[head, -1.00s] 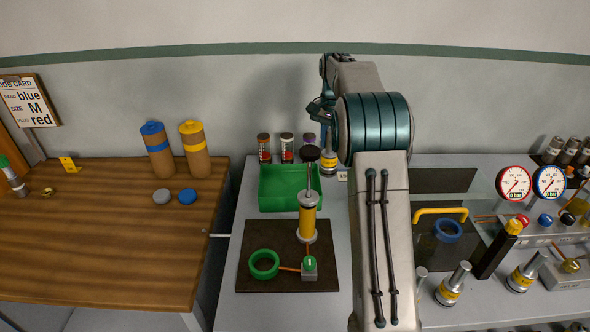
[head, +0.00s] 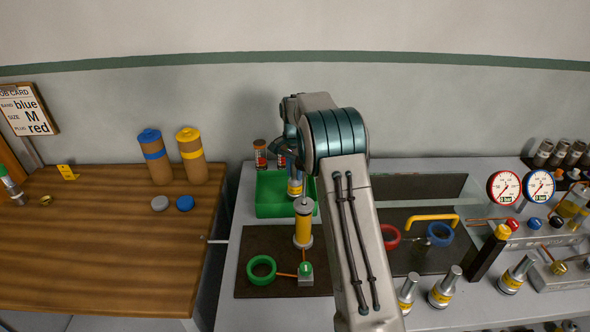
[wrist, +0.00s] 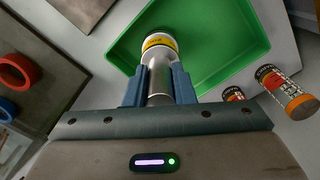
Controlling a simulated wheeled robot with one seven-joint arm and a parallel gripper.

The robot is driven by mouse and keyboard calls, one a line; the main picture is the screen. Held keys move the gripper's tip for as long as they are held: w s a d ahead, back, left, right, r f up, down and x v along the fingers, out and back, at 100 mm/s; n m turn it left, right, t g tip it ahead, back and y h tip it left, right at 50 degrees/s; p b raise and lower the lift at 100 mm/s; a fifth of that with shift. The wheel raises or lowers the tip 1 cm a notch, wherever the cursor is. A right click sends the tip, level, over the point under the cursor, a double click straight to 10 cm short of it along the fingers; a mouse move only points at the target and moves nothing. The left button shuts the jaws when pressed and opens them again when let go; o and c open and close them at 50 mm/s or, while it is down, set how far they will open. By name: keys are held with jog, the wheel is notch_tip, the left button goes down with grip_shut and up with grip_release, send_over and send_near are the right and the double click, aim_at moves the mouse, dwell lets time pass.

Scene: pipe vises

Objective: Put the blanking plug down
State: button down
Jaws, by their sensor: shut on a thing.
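The blanking plug (wrist: 159,75) is a silver cylinder with a yellow band. In the wrist view it sits between the blue fingers of my gripper (wrist: 160,85), which is shut on it. Its banded end points away from my gripper, over the green tray (wrist: 215,55). In the head view the plug (head: 295,186) shows upright within the outline of the green tray (head: 268,210), below my gripper (head: 293,168). I cannot tell whether its lower end touches the tray floor.
A yellow pump cylinder (head: 303,229) stands in front of the tray, beside a green ring (head: 261,268). Small labelled jars (head: 261,154) stand behind the tray. Red (head: 390,237) and blue (head: 439,234) rings lie to the right. Several banded plugs stand at the front right.

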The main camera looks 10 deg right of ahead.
jog(key=shift+f, duration=0.1)
jog(key=c, duration=1.2)
grip_release()
notch_tip(320, 180, up, 12)
jog(key=shift+r+b, duration=0.15)
jog(key=shift+b, duration=0.4)
